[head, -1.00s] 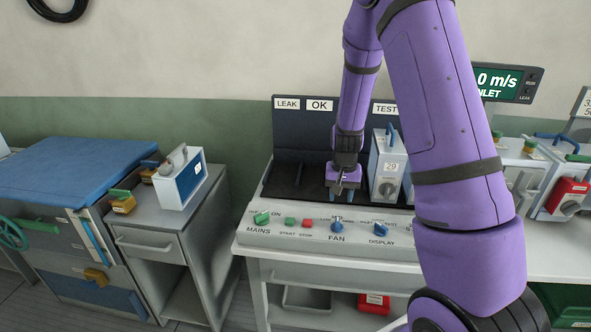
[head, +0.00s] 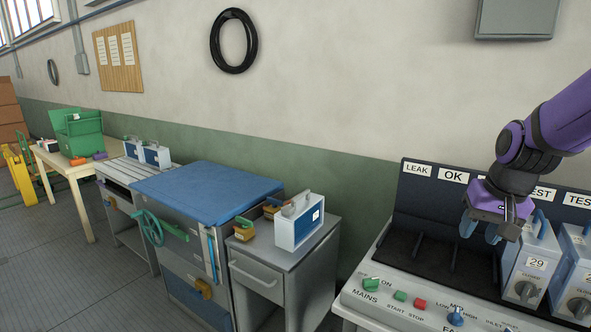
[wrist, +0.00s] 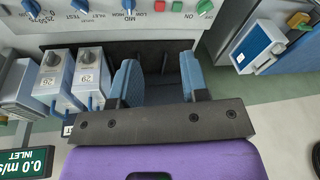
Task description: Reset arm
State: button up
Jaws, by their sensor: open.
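My gripper (head: 491,232) hangs over the right part of the test bench, above its dark tray and beside a box labelled 29 (head: 528,268). Its blue fingers are apart with nothing between them. In the wrist view my gripper (wrist: 160,85) shows both fingers spread over the dark tray. The box labelled 29 also shows in the wrist view (wrist: 92,78), to the left of the fingers, with another box (wrist: 53,80) beside it. My arm reaches in from the right edge of the head view.
A white-and-blue box (head: 298,226) stands on a grey cabinet (head: 285,253). A blue-topped bench (head: 205,190) stands left of it. A green crate (head: 80,135) sits on a far table. The bench front carries knobs and buttons (head: 419,304). Open floor lies at the left.

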jog(key=s+a+r+n+t, duration=0.1)
jog(key=s+a+r, duration=0.1)
jog(key=s+r, duration=0.3)
jog(key=s+a+r+n+t, duration=0.1)
jog(key=s+r, duration=0.4)
jog(key=s, duration=0.7)
jog(key=shift+s+a+n+t+h, duration=0.35)
jog(key=shift+a+n+t+h, duration=0.05)
jog(key=shift+a+n, duration=0.35)
dwell(0.8)
